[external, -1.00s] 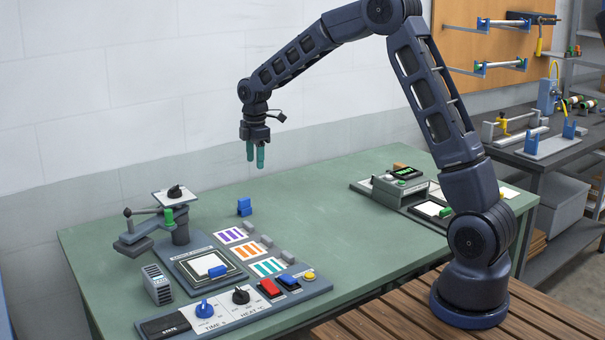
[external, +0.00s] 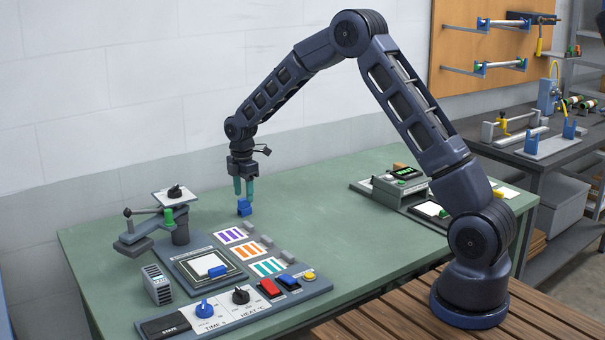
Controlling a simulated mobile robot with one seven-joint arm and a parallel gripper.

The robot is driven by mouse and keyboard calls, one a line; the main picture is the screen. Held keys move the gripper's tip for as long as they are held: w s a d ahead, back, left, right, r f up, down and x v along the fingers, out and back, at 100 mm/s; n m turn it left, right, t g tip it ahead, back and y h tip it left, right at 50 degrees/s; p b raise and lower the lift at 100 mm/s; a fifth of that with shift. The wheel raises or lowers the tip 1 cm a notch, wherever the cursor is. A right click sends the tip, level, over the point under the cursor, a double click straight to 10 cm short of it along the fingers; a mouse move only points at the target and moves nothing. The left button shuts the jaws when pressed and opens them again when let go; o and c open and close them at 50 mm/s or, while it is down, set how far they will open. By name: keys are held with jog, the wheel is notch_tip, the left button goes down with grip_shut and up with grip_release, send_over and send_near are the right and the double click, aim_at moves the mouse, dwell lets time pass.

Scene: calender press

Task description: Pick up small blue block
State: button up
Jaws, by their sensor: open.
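The small blue block (external: 244,208) stands on the green table behind the row of colored cards. My gripper (external: 243,188) points down right above the block, with its two teal fingers apart. The fingertips are close to the top of the block, and the gripper is open and empty. I cannot tell whether the fingertips touch the block or reach beside it.
A press with a lever arm (external: 160,226) stands left of the block. Striped cards (external: 248,250) and a control panel (external: 235,304) lie in front. Another blue piece (external: 217,271) sits on the press's white plate.

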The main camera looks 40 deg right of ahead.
aim_at(244, 199)
jog(key=f, duration=0.5)
jog(key=shift+s+a, duration=0.15)
jog(key=shift+s, duration=0.1)
jog(key=shift+c, duration=0.2)
jog(key=c, duration=1)
